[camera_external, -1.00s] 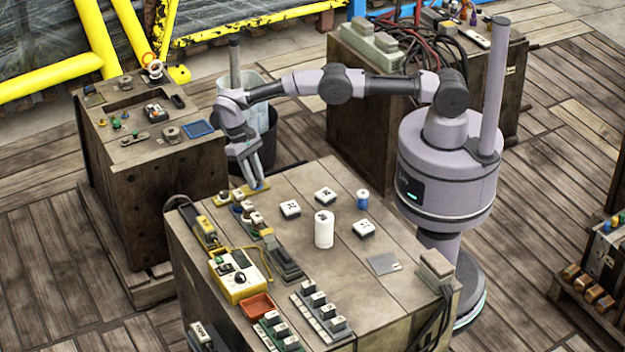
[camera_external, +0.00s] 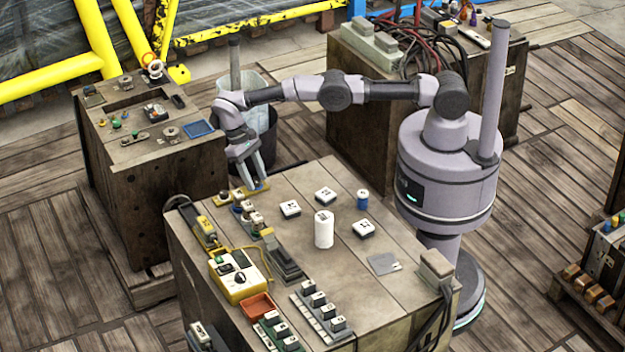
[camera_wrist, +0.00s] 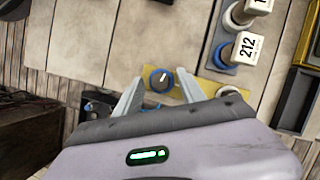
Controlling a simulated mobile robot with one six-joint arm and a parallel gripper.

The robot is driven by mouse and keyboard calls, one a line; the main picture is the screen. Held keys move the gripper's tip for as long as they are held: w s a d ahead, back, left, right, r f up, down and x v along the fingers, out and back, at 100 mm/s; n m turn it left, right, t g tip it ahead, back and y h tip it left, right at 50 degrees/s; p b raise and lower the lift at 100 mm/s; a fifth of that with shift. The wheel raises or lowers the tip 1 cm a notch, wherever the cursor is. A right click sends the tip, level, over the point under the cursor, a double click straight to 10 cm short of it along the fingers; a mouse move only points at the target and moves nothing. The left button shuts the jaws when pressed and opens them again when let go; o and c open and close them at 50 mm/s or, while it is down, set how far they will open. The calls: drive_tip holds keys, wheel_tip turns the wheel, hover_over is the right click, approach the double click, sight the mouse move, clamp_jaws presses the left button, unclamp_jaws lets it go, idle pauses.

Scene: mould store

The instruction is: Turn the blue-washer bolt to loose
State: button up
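The blue-washer bolt (camera_wrist: 161,80) is a dark round head with a blue ring around it and a short white mark that points up and right in the wrist view. It sits on a yellow plate (camera_wrist: 208,88), which also shows at the far edge of the workbench in the external view (camera_external: 264,187). My gripper (camera_wrist: 160,92) is open, with one finger to the left of the bolt and one to the right, both apart from it. In the external view my gripper (camera_external: 256,187) points down at the plate; the bolt is hard to make out there.
A white block marked 212 (camera_wrist: 244,48) stands on a plate close to the right finger. In the external view, a yellow meter (camera_external: 240,275), an orange tray (camera_external: 257,306) and a white cylinder (camera_external: 324,230) stand on the bench (camera_external: 290,260).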

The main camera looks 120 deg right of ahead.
drive_tip(key=shift+r, duration=0.1)
wheel_tip(320, 180, up, 4)
drive_tip(key=p, duration=0.3)
drive_tip(key=shift+s+r, duration=0.1)
drive_tip(key=s+a+p, duration=0.1)
drive_tip(key=s+a, duration=0.1)
drive_tip(key=s, duration=0.3)
drive_tip(key=s+a+p, duration=0.2)
drive_tip(key=s, duration=0.2)
drive_tip(key=s+a+p, duration=0.1)
drive_tip(key=s+a, duration=0.1)
drive_tip(key=s, duration=0.3)
drive_tip(key=shift+s+r, duration=0.3)
drive_tip(key=shift+r, duration=0.05)
drive_tip(key=w+d+r+m+t+h, duration=0.1)
drive_tip(key=w+d+r+m+t, duration=0.4)
drive_tip(key=m, duration=0.5)
drive_tip(key=m+t+h+b, duration=0.1)
drive_tip(key=m, duration=0.7)
approach(256, 179)
drive_tip(key=b+x, duration=0.3)
drive_tip(key=x, duration=0.1)
drive_tip(key=b+x, duration=0.4)
drive_tip(key=shift+w+a+f, duration=0.15)
drive_tip(key=shift+a+f, duration=0.1)
drive_tip(key=shift+a, duration=0.05)
